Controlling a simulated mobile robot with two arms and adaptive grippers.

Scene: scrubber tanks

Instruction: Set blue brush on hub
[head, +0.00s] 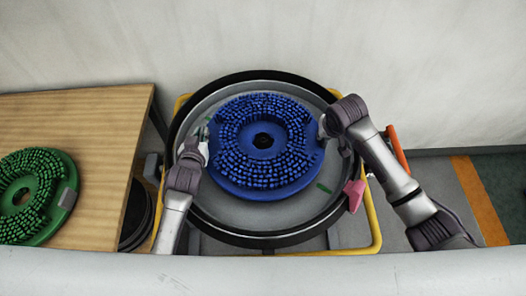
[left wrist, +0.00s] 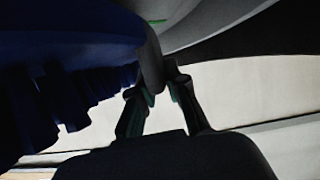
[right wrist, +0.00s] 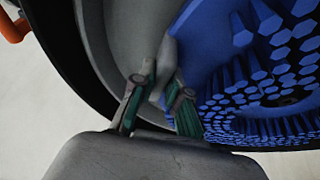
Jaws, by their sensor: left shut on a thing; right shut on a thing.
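The blue brush (head: 232,178) is a round disc with blue bristles facing up and a dark hole at its centre. It lies inside or just above the round grey pan (head: 212,212) with a black rim; the hub is hidden beneath it. My left gripper (head: 204,146) is shut on the brush's left edge; its fingers pinch a grey tab (left wrist: 152,68) in the left wrist view. My right gripper (head: 322,128) is shut on the opposite edge; its fingers grip a grey tab (right wrist: 163,75) in the right wrist view. I cannot tell whether the brush touches the pan.
A wooden table (head: 85,125) at left bears a green brush (head: 55,222). A yellow frame (head: 374,225) surrounds the pan. A pink piece (head: 354,194) and an orange-red handle (head: 397,150) are at its right. A wall stands behind; floor at right is open.

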